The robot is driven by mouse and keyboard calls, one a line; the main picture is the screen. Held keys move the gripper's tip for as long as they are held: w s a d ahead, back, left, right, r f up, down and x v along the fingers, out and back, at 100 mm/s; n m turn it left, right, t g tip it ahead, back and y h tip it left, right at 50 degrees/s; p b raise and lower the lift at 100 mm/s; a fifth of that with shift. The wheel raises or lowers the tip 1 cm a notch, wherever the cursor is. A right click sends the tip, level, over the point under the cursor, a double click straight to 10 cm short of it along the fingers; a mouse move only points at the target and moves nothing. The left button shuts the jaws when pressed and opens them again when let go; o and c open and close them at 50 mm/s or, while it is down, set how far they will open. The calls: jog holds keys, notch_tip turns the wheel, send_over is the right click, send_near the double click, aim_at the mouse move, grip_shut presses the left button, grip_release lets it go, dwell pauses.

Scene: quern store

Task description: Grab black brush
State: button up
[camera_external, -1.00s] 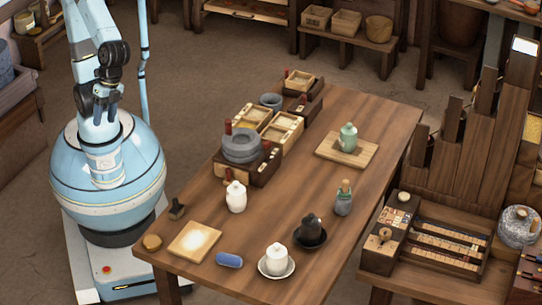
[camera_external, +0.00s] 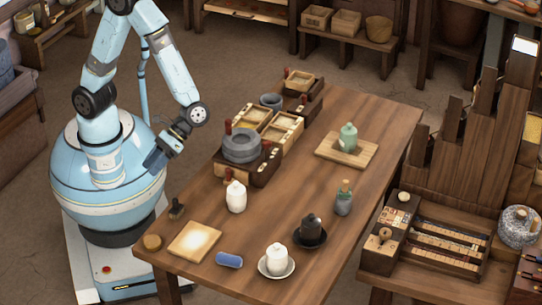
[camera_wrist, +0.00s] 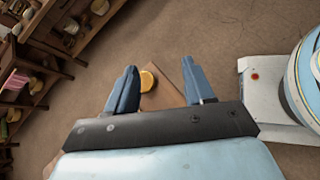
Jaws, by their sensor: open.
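A small dark brush (camera_external: 177,208) with an upright handle stands near the left edge of the wooden table (camera_external: 300,150) in the external view. It lies behind the square pale board and left of the white lidded jar. My gripper (camera_external: 153,162) hangs left of the table, above and behind the brush, apart from it. In the wrist view my gripper (camera_wrist: 160,88) shows two blue fingers spread apart with nothing held between them. The brush cannot be made out in the wrist view.
Near the brush are a round tan piece (camera_external: 152,242), the square board (camera_external: 195,241), a white jar (camera_external: 236,197) and a blue roll (camera_external: 229,260). A grey quern (camera_external: 241,146) stands further back. The table's centre is mostly clear.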

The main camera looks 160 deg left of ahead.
aim_at(176, 208)
jog(key=shift+w+a+f+n+t+h, duration=0.15)
jog(key=shift+a+f+n+t, duration=0.75)
jog(key=shift+f, duration=1.2)
jog(key=shift+w+a+f+n+t+h, duration=0.15)
jog(key=shift+a+f+n+t, duration=0.3)
jog(key=shift+a+f+n, duration=1.05)
jog(key=shift+w+a+f+n+t, duration=0.15)
jog(key=shift+a+f+n+t, duration=0.85)
jog(key=shift+f, duration=1.75)
jog(key=shift+a+f+m+g, duration=0.15)
jog(key=shift+f+m+g, duration=0.05)
jog(key=shift+f, duration=0.3)
jog(key=shift+a+f+m+g, duration=0.15)
jog(key=shift+f+m, duration=0.05)
jog(key=shift+f, duration=0.3)
jog(key=shift+x, duration=1.45)
jog(key=shift+c, duration=0.3)
jog(key=c, duration=0.8)
jog(key=shift+r, duration=0.15)
